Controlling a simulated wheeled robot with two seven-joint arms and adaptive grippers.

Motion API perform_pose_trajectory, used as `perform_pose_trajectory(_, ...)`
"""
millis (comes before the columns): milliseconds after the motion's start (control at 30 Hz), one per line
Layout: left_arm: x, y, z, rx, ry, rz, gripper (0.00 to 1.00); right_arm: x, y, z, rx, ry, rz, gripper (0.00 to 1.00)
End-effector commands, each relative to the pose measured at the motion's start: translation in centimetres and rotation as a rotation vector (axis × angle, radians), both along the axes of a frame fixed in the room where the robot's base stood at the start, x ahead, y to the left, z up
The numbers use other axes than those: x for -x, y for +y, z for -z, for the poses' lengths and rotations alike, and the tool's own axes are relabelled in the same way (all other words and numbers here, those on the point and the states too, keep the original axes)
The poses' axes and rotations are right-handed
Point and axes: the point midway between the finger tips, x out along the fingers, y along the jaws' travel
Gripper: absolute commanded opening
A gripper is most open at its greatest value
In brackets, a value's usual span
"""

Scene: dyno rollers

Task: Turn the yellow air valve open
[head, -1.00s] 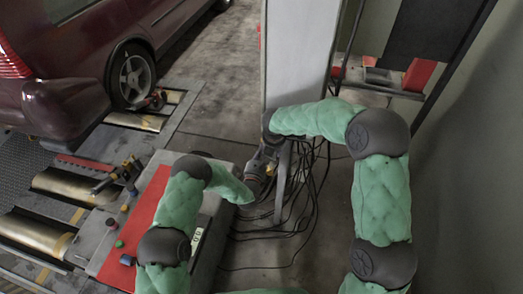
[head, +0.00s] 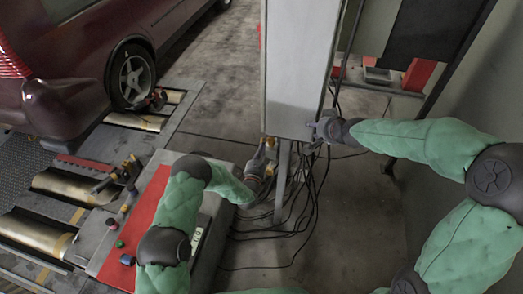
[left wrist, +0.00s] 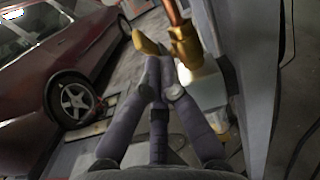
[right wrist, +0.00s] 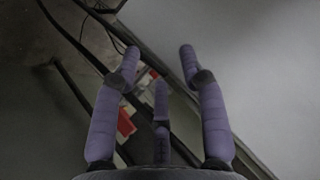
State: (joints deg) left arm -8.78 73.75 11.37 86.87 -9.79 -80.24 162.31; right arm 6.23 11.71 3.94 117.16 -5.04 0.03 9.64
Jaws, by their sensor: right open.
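The yellow air valve (head: 270,141) is small at the lower edge of the grey cabinet in the head view. In the left wrist view its yellow handle (left wrist: 145,43) lies right at the tips of my left gripper (left wrist: 158,62), beside a brass fitting (left wrist: 184,45). The left fingers are drawn together; whether they grip or only touch the handle is unclear. My left gripper (head: 262,161) is just below the valve in the head view. My right gripper (head: 318,128) is at the cabinet's lower right edge; its fingers are apart and empty in the right wrist view (right wrist: 160,50).
The grey cabinet (head: 297,75) stands on a post with loose black cables (head: 305,195) around and below it. A red-topped roller console (head: 130,222) is below my left arm. A dark red car (head: 80,60) is at upper left.

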Motion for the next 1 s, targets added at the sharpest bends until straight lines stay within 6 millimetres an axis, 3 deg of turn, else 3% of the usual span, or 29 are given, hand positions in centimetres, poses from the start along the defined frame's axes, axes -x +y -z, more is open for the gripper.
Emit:
perform_pose_trajectory(167,0.0,0.0,0.0,0.0,0.0,0.0,0.0,1.3,-2.0,1.1,-0.179,0.011,0.217,0.42)
perform_pose_trajectory(367,0.0,0.0,0.0,0.0,0.0,0.0,0.0,3.9,-1.5,7.5,-0.277,0.107,0.339,0.42)
perform_pose_trajectory(667,0.0,0.0,0.0,0.0,0.0,0.0,0.0,9.3,3.0,18.3,-0.21,0.302,0.223,0.42)
perform_pose_trajectory(800,0.0,0.0,0.0,0.0,0.0,0.0,0.0,13.3,5.7,23.5,-0.168,0.41,0.126,0.42)
perform_pose_trajectory(1000,0.0,0.0,0.0,0.0,0.0,0.0,0.0,20.2,9.4,29.6,-0.121,0.556,-0.027,0.42)
